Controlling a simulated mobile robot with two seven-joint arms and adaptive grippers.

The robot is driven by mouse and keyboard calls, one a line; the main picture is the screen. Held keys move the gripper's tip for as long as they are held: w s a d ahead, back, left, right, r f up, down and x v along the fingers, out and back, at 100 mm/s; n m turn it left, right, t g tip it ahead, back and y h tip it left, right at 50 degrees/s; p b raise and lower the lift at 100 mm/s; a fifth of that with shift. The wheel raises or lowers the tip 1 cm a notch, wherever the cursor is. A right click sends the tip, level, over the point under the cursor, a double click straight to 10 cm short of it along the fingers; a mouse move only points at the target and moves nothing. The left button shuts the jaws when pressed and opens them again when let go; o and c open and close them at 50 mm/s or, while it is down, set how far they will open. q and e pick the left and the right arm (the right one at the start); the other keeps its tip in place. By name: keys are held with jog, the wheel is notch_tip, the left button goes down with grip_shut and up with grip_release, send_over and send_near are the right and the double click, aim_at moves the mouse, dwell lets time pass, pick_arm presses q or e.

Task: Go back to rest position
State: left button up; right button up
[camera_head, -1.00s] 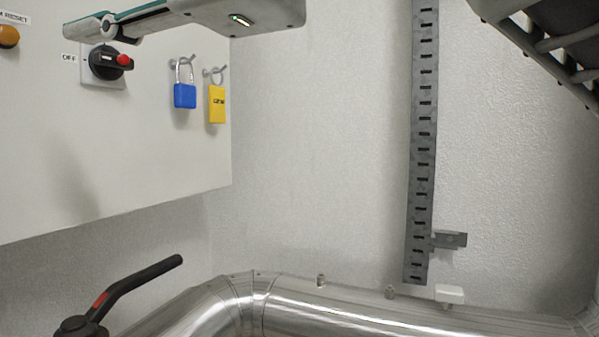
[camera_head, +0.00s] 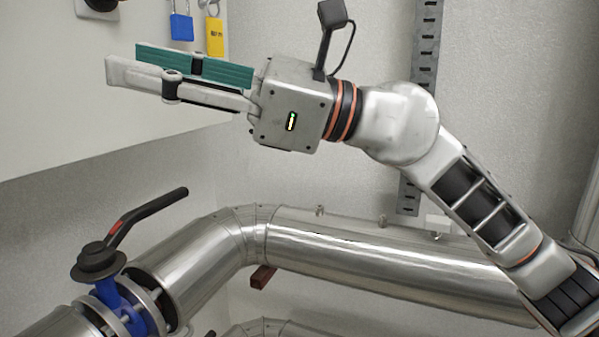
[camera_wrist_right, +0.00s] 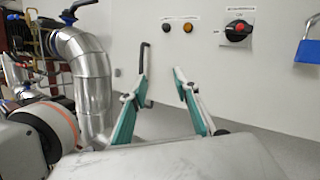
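My right gripper (camera_head: 124,63) is in the upper left of the head view, its arm coming in from the right. Its two teal-padded fingers point left and stand apart with nothing between them. In the right wrist view the gripper (camera_wrist_right: 160,76) also shows open and empty, its fingers toward the light cabinet (camera_wrist_right: 210,70). In the head view it is in front of the cabinet (camera_head: 60,130), below the blue padlock (camera_head: 181,27) and the yellow padlock (camera_head: 215,38). I cannot tell its distance from the cabinet. My left gripper is not in view.
A shiny metal pipe (camera_head: 360,250) runs below the right arm. A blue valve (camera_head: 128,308) with a black lever (camera_head: 150,212) stands at lower left. A slotted metal rail (camera_head: 424,60) is on the wall. A rotary switch (camera_wrist_right: 238,30) is on the cabinet.

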jog(key=w+d+f+m+t+y, duration=0.1)
jog(key=w+d+f+m+t, duration=0.6)
jog(key=m, duration=0.4)
jog(key=w+d+f+m+t+y, duration=0.1)
jog(key=w+d+f+m+t, duration=0.3)
jog(key=w+f+m+t, duration=0.45)
jog(key=w+d+f+m+t+h, duration=0.1)
jog(key=d+f+m+t+h, duration=0.2)
jog(key=f+m, duration=0.45)
jog(key=w+d+f+m+h, duration=0.1)
jog(key=d+f+m+h, duration=0.35)
jog(key=f+m, duration=0.35)
jog(key=w+d+f+m+t+h, duration=0.1)
jog(key=d+f+m+t+h, duration=0.15)
jog(key=f+m+h, duration=0.5)
jog(key=s+d+f+m+g+h, duration=0.1)
jog(key=s+d+f+m+g, duration=0.2)
jog(key=f, duration=0.8)
jog(key=s+d+f+m+h, duration=0.2)
jog(key=s+d+f+m, duration=0.15)
jog(key=f, duration=0.75)
jog(key=s+d+f+m+g+h, duration=0.1)
jog(key=s+d+f+m+g, duration=0.1)
jog(key=s+f, duration=0.7)
jog(key=s+d+f+m+g+h+p, duration=0.1)
jog(key=s+d+f+m+g, duration=0.2)
jog(key=s+f, duration=0.6)
jog(key=shift+s+d+f+g, duration=0.15)
jog(key=shift+s+d+g, duration=0.35)
jog(key=shift+s+d, duration=0.3)
